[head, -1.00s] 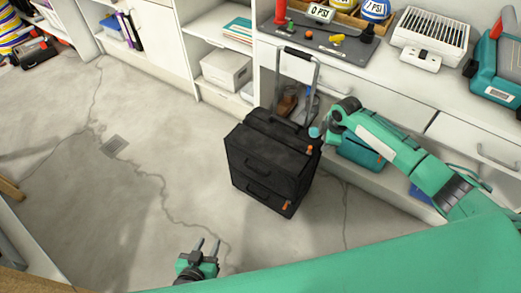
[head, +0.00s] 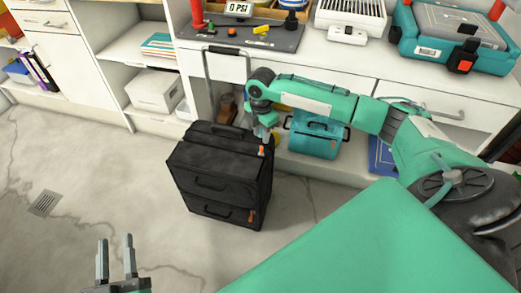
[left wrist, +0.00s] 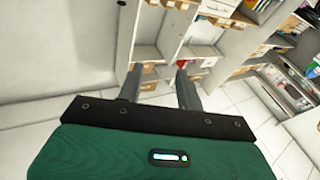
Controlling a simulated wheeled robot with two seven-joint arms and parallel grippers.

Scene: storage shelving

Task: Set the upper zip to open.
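A black suitcase (head: 220,175) stands upright on the floor with its grey pull handle (head: 207,85) raised. The upper zip's orange pull (head: 261,151) hangs at the suitcase's upper right front corner. A lower orange pull (head: 251,216) sits near the bottom right. My right gripper (head: 266,132) points down just above the upper pull; I cannot tell whether they touch, and its fingers are too small and overlapped to read. My left gripper (head: 116,258) is open and empty over the floor at lower left. Its spread fingers also show in the left wrist view (left wrist: 158,88).
A teal bag (head: 316,135) stands on the low shelf right of the suitcase, behind my right arm. The white counter (head: 345,62) with drawers runs behind. Open floor with a drain (head: 43,203) lies to the left.

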